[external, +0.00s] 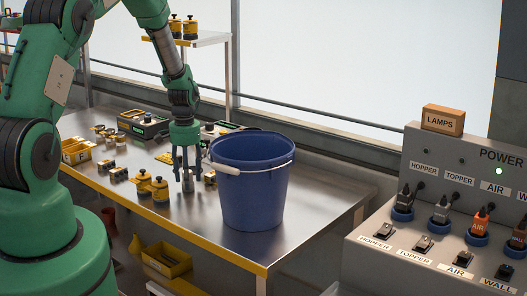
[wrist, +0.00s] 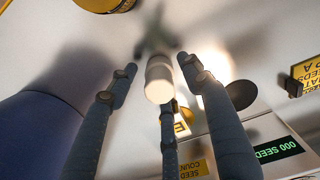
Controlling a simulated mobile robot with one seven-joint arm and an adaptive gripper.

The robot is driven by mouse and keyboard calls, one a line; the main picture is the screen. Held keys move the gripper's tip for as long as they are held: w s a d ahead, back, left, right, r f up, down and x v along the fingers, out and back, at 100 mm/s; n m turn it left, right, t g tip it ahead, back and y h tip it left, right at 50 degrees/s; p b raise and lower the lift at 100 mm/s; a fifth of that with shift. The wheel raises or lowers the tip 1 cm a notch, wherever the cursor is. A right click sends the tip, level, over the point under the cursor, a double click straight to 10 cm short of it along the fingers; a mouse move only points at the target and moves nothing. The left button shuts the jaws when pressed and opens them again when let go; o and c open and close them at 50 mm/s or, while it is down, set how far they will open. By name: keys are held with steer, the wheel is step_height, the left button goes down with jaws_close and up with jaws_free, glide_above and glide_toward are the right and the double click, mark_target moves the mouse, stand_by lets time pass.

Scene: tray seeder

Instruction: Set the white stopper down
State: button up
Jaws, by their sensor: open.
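The white stopper (wrist: 159,82) is a small pale cylinder between the fingers of my gripper (wrist: 156,66) in the wrist view. The fingers are spread, with gaps visible on both sides of the stopper. In the external view my gripper (external: 187,176) points straight down, low over the metal bench (external: 325,187), just left of the blue bucket. A small pale shape, likely the stopper (external: 187,186), shows at the fingertips there. A blurred reflection or shadow lies beyond it in the wrist view. Whether its base touches the bench is hard to tell.
The blue bucket (external: 252,195) with a white handle stands close to the right of my gripper; its side shows in the wrist view (wrist: 35,130). Yellow weights (external: 160,190) stand to the left. A counter box (external: 143,124) lies behind. Bare bench lies in front.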

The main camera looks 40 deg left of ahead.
step_height(320, 180, up, 11)
steer(key=shift+r, duration=0.1)
stand_by(0.4)
stand_by(0.8)
steer(key=shift+r, duration=0.2)
steer(key=s+d+r+t, duration=0.1)
steer(key=s+d+r, duration=0.4)
steer(key=r, duration=0.5)
steer(key=s+d+r+m+t, duration=0.1)
steer(key=s+d+r, duration=0.1)
steer(key=d+r, duration=0.6)
steer(key=s+d+r+t, duration=0.1)
steer(key=s+d+r, duration=0.3)
steer(key=r, duration=0.8)
steer(key=s+d+r+t, duration=0.1)
steer(key=s+d+r, duration=0.2)
steer(key=s, duration=0.6)
steer(key=s+d+r+m, duration=0.1)
steer(key=s+d+r, duration=0.2)
steer(key=s, duration=0.6)
steer(key=s+d+r+m+t, duration=0.1)
steer(key=s+d+r, duration=0.3)
steer(key=s+d, duration=0.3)
steer(key=shift+s+t, duration=0.3)
steer(key=shift+s, duration=0.9)
